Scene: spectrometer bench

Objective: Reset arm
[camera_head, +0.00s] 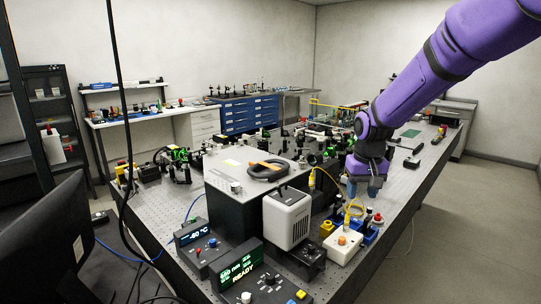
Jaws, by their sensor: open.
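My purple arm (430,80) reaches in from the upper right and bends down over the right part of the optical bench (432,158). My gripper (365,187) has blue fingertips pointing down. It is open, and I see nothing held in it. It hangs just above and behind a white box with an orange knob (342,244) and some small blue and black parts (370,228). Whether the fingertips touch anything below cannot be told from this view.
Display controllers (238,266) sit in front. A monitor (50,240) is at left. Floor at right (470,220) is clear.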

